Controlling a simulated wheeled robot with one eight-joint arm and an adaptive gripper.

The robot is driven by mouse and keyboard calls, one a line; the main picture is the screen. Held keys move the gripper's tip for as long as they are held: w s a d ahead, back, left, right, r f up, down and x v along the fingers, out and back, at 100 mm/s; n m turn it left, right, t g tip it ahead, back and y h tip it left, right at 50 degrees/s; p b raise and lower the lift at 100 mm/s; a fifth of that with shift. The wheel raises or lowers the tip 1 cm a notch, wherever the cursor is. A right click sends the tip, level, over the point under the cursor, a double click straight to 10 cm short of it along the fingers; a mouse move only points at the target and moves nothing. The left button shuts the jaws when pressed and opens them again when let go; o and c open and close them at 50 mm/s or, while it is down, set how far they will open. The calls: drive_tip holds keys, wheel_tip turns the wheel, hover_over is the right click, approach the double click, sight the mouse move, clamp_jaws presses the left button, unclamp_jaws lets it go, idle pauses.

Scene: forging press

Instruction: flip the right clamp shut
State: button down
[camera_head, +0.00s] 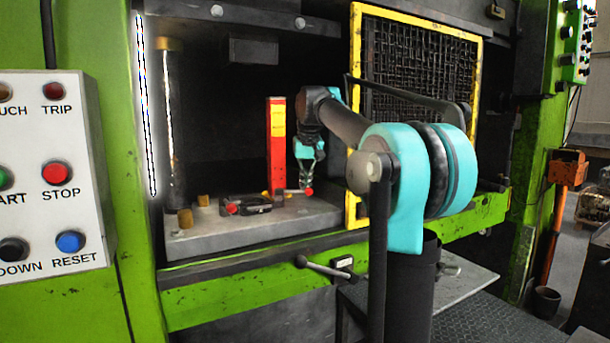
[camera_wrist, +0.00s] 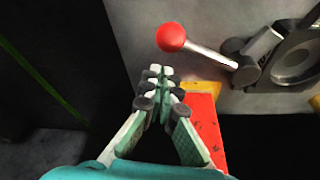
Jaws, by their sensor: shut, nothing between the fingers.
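The right clamp (camera_head: 291,191) is on the press bed, right of the dark die block (camera_head: 256,206). Its lever ends in a red ball (camera_head: 309,192) and lies out to the right, away from the block. In the wrist view the red ball (camera_wrist: 171,37) is at the end of a metal rod running to the clamp's dark pivot (camera_wrist: 247,62). My gripper (camera_head: 306,182) points down just above and beside the ball in the head view. In the wrist view my gripper (camera_wrist: 155,80) is shut and empty, its tips close to the ball; contact cannot be told.
A red post (camera_head: 276,140) stands just behind and left of my gripper; its red side (camera_wrist: 206,125) is close to the fingers. Another red ball (camera_head: 232,208) is at the block's left. A yellow-framed mesh guard (camera_head: 356,120) is to the right. The bed's front (camera_head: 200,240) is clear.

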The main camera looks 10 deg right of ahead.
sight(307, 192)
drive_tip(key=shift+s+r, duration=0.25)
drive_tip(key=shift+s, duration=1.05)
drive_tip(key=shift+s, duration=0.1)
drive_tip(key=s+m, duration=0.1)
drive_tip(key=s+m+h, duration=0.1)
drive_tip(key=m, duration=0.1)
drive_tip(key=s+m, duration=0.1)
drive_tip(key=shift+s+a+m, duration=0.25)
drive_tip(key=shift+a+m, duration=0.1)
drive_tip(key=shift+m, duration=0.05)
drive_tip(key=s+m, duration=0.1)
drive_tip(key=a+m+h, duration=0.1)
drive_tip(key=shift+s+m+g, duration=0.35)
drive_tip(key=shift+m+g, duration=0.05)
drive_tip(key=s+m, duration=0.1)
drive_tip(key=a+m, duration=0.1)
drive_tip(key=m, duration=0.1)
drive_tip(key=shift+s+a+g+h, duration=0.25)
drive_tip(key=shift+s+g+h, duration=0.05)
drive_tip(key=shift+s+h, duration=0.1)
drive_tip(key=shift+s+a+m, duration=0.15)
drive_tip(key=shift+a+m, duration=0.15)
drive_tip(key=shift+m, duration=0.2)
drive_tip(key=shift+s+a, duration=0.2)
drive_tip(key=shift+a, duration=0.15)
